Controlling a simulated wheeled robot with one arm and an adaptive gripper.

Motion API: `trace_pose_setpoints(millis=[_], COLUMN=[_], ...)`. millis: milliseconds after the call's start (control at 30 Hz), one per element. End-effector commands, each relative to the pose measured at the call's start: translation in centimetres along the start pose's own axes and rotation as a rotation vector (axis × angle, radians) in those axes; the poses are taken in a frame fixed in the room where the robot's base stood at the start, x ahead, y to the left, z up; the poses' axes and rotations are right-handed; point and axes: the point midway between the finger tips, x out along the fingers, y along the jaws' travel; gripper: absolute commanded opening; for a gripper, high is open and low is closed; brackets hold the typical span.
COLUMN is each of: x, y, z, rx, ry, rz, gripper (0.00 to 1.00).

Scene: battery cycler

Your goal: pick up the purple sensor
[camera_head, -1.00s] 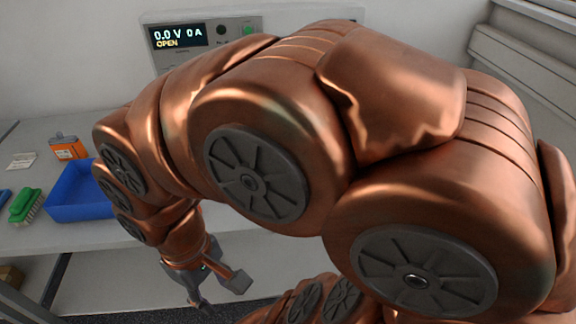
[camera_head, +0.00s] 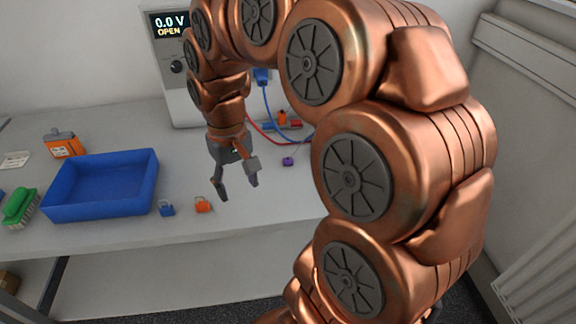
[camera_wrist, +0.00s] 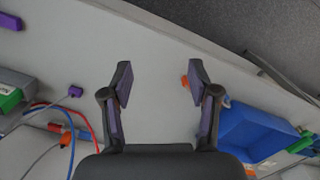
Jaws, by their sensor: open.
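A small purple sensor (camera_head: 288,161) with a thin lead lies on the bench in the head view, right of my gripper (camera_head: 238,190). In the wrist view a purple piece with a grey lead (camera_wrist: 75,91) lies left of my gripper (camera_wrist: 160,78); it looks like the same sensor. A second purple object (camera_wrist: 10,21) is cut off at the top left corner of the wrist view; I cannot tell what it is. My gripper points down above the bench, open, with nothing between its fingers.
The cycler (camera_head: 178,80) stands at the back, with red and blue cables near the sensor. A blue bin (camera_head: 100,205), a small blue lock-like piece (camera_head: 166,209) and an orange one (camera_head: 203,205) lie left of my gripper. A green brush (camera_head: 19,207) and orange container (camera_head: 65,144) are farther left.

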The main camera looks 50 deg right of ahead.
Motion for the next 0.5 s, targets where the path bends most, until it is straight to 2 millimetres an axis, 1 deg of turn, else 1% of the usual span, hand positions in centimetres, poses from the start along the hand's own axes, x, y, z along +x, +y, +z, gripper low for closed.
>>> trace_pose_setpoints(millis=[33, 167, 200, 267, 300, 400, 500], x=[0.4, 0.9, 1.2, 1.5, 1.8, 2.5, 3.2], y=[1.4, 5.4, 6.8, 9.1, 10.5, 14.1, 17.0], z=[-1.9, -5.6, -6.6, -8.1, -8.9, -10.4, -11.3], rx=[0.036, 0.122, 0.151, 0.196, 0.225, 0.296, 0.352], ry=[0.01, 0.033, 0.036, 0.046, 0.051, 0.061, 0.063], rz=[-0.005, -0.012, -0.013, -0.013, -0.013, -0.012, -0.008], gripper=[0.6, 0.6, 0.6, 0.6, 0.6, 0.6, 0.6])
